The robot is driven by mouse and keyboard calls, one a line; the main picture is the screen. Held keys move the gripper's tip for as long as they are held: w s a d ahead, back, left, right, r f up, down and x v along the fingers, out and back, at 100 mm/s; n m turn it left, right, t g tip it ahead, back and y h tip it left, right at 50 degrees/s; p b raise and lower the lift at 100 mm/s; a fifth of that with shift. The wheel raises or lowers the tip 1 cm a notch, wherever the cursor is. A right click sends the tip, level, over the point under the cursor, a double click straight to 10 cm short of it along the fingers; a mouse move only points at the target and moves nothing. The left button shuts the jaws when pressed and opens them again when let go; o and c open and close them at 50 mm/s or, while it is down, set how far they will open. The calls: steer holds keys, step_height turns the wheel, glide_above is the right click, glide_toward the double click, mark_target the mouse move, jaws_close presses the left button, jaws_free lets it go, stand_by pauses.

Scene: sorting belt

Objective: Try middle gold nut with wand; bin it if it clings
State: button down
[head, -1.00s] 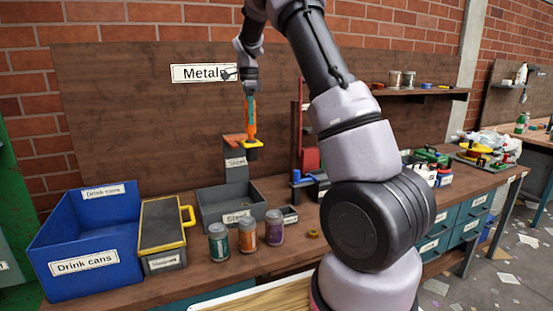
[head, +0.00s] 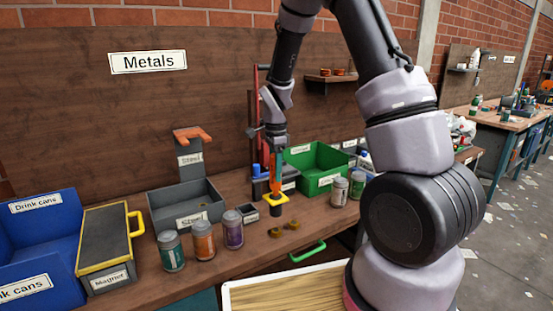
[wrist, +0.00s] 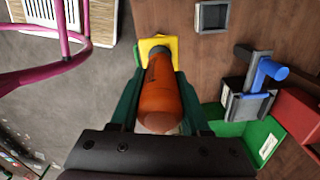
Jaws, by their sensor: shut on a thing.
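My gripper (head: 277,158) is shut on the orange handle of the wand, and the wand (head: 276,178) hangs upright with its yellow collar and dark tip down. In the wrist view the orange wand (wrist: 160,95) lies between my fingers, with the yellow collar (wrist: 157,46) beyond it. Two gold nuts show on the bench below and in front of the tip: one nut (head: 275,232) at left and one nut (head: 292,225) at right. Nothing is seen clinging to the tip. The grey bin (head: 185,207) labelled Steel stands at left, with an orange-topped post behind it.
Three jars (head: 204,240) stand in front of the Steel bin. A small grey tray (head: 248,213) is left of the wand. A green bin (head: 325,178) and more jars (head: 338,192) stand at right. A blue bin (head: 38,232) and yellow-edged box (head: 106,247) are at far left.

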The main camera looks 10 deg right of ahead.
mark_target(276, 188)
step_height(276, 188, down, 2)
steer(key=shift+d+f, duration=0.1)
steer(key=shift+f, duration=2.3)
steer(key=shift+r, duration=0.15)
